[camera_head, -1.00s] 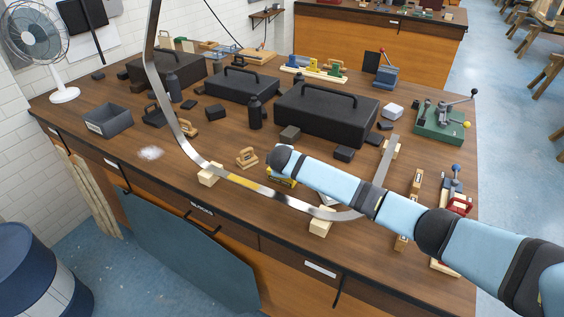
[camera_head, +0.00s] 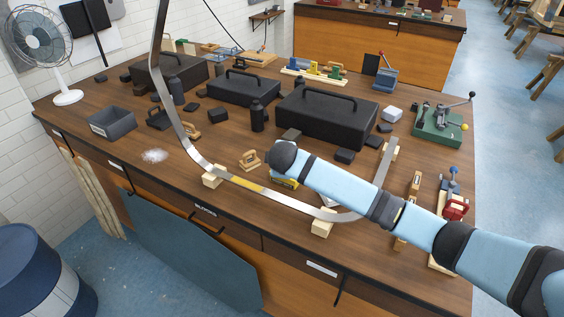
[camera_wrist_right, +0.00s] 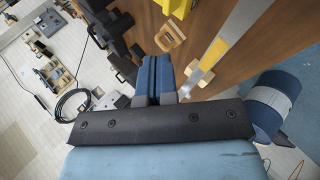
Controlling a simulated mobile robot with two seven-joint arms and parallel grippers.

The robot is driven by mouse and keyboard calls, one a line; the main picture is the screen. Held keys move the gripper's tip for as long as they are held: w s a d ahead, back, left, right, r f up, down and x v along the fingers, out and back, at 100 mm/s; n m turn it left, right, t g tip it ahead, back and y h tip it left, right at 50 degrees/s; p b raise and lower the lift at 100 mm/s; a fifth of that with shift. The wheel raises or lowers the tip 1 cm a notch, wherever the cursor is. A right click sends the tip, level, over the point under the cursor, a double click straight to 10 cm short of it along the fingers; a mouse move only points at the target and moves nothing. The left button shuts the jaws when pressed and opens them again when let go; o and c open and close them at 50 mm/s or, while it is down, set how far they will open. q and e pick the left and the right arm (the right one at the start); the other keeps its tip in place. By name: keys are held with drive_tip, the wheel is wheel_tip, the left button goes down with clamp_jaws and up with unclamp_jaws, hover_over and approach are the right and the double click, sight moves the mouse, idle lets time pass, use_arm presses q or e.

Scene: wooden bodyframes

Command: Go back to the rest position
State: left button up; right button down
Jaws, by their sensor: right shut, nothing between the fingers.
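My right arm (camera_head: 335,180) comes in from the right in the head view and reaches over the bench. Its dark wrist end (camera_head: 283,155) hides the gripper there. In the right wrist view, my right gripper (camera_wrist_right: 154,62) has its two blue fingers together, with nothing between them. A long bent metal strip (camera_head: 295,203) with a yellow patch lies beside and below the arm, on small wooden blocks. The strip also shows in the wrist view (camera_wrist_right: 232,32), to the right of the fingers and apart from them. My left gripper is in neither view.
The wooden bench (camera_head: 130,195) holds black cases (camera_head: 325,118), bottles, a grey bin (camera_head: 113,122) and a green-based tool (camera_head: 437,122). A fan (camera_head: 42,45) stands at the left. A blue barrel (camera_head: 40,270) stands on the floor.

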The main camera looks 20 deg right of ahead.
drive_tip(key=s+a+f+m+y, duration=0.2)
drive_tip(key=s+a+f+y, duration=0.15)
drive_tip(key=s+f, duration=0.45)
drive_tip(key=s+a+f+m+y, duration=0.1)
drive_tip(key=s+a+f+y, duration=0.1)
drive_tip(key=s+a+f, duration=0.6)
drive_tip(key=s+d+f+m+t, duration=0.1)
drive_tip(key=s+d+m, duration=0.2)
drive_tip(key=s, duration=0.8)
drive_tip(key=s+d+f+m+t, duration=0.1)
drive_tip(key=s+d, duration=0.4)
drive_tip(key=s, duration=0.6)
drive_tip(key=shift+s+f+m+y, duration=0.35)
drive_tip(key=shift+f+m, duration=0.35)
drive_tip(key=shift+m, duration=0.5)
